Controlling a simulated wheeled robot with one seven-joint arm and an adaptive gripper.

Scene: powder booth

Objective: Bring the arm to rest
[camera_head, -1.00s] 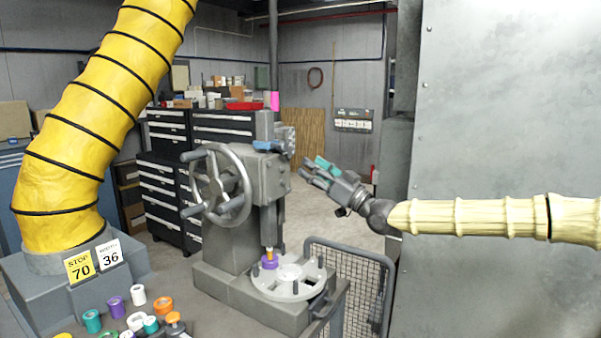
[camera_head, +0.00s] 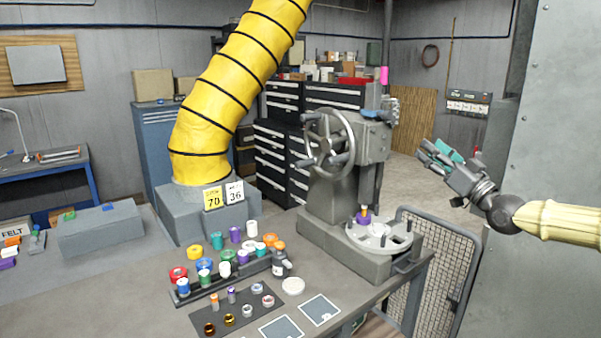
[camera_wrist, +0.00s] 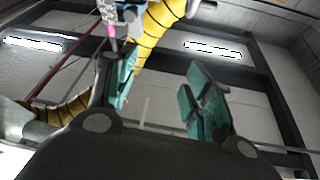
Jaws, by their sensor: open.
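My gripper (camera_head: 446,155) is raised in free air at the right of the head view, to the right of the grey press with the handwheel (camera_head: 330,140). Its teal-padded fingers point up and to the left. In the wrist view the two teal fingers (camera_wrist: 165,95) stand apart with nothing between them. The gripper touches nothing that I can see. My arm reaches in from the right edge in a cream ribbed sleeve.
The bench (camera_head: 240,278) holds several coloured tape rolls and small parts. The press has a round fixture plate (camera_head: 378,237) with a purple-based part. A yellow duct (camera_head: 225,90) rises behind. A mesh guard (camera_head: 432,265) stands below my gripper. A grey panel (camera_head: 560,120) is close at right.

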